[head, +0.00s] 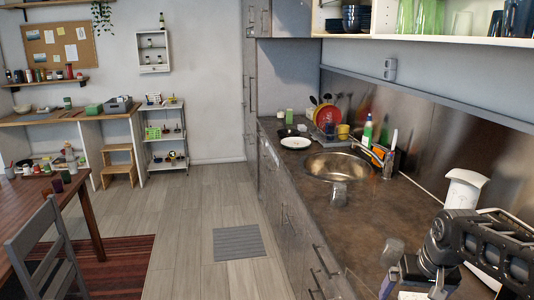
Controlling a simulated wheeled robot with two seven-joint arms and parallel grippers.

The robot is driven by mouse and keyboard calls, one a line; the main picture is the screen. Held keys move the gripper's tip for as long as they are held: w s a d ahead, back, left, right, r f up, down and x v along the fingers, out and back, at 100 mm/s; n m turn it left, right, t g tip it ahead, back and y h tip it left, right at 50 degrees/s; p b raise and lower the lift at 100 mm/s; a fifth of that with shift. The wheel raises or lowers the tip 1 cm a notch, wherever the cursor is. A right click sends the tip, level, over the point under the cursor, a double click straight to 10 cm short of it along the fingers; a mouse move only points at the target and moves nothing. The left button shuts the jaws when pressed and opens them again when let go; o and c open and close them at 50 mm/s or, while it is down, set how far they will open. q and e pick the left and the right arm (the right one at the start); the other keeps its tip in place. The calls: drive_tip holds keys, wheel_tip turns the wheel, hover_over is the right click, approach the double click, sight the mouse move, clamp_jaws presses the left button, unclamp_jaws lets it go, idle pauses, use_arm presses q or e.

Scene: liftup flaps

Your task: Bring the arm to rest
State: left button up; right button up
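My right arm (485,245) comes in from the lower right, over the near end of the dark kitchen counter (345,230). My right gripper (408,280) seems to be at the bottom edge of the picture, low over the counter. Its fingers are partly cut off and mixed with small objects, so I cannot tell whether it is open or holds anything. My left arm and gripper are out of the picture.
A white pitcher-like item (464,188) stands close behind my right arm. The round sink (345,165) and its tap (390,155) lie farther along the counter. An open wall cabinet (440,38) with glasses hangs above. Floor at left is mostly clear.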

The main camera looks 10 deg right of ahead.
drive_tip(key=w+a+f+t+y, duration=0.1)
drive_tip(key=a+f+y, duration=0.1)
drive_tip(key=a+f, duration=0.75)
drive_tip(key=w+a+f+t+y, duration=0.1)
drive_tip(key=w+a+f, duration=0.1)
drive_tip(key=a+f, duration=0.75)
drive_tip(key=s+a+f+g, duration=0.1)
drive_tip(key=s+a+f, duration=0.3)
drive_tip(key=s+f, duration=0.2)
drive_tip(key=s+a+f+n+g+y, duration=0.1)
drive_tip(key=s+a+f+g, duration=0.1)
drive_tip(key=s+f, duration=0.4)
drive_tip(key=s+a+f+g, duration=0.1)
drive_tip(key=s+a+f, duration=0.4)
drive_tip(key=s, duration=0.7)
wheel_tip(320, 180, down, 2)
drive_tip(key=shift+s+a+g+y, duration=0.15)
drive_tip(key=shift+a+g+y, duration=0.15)
drive_tip(key=shift+a+g, duration=0.1)
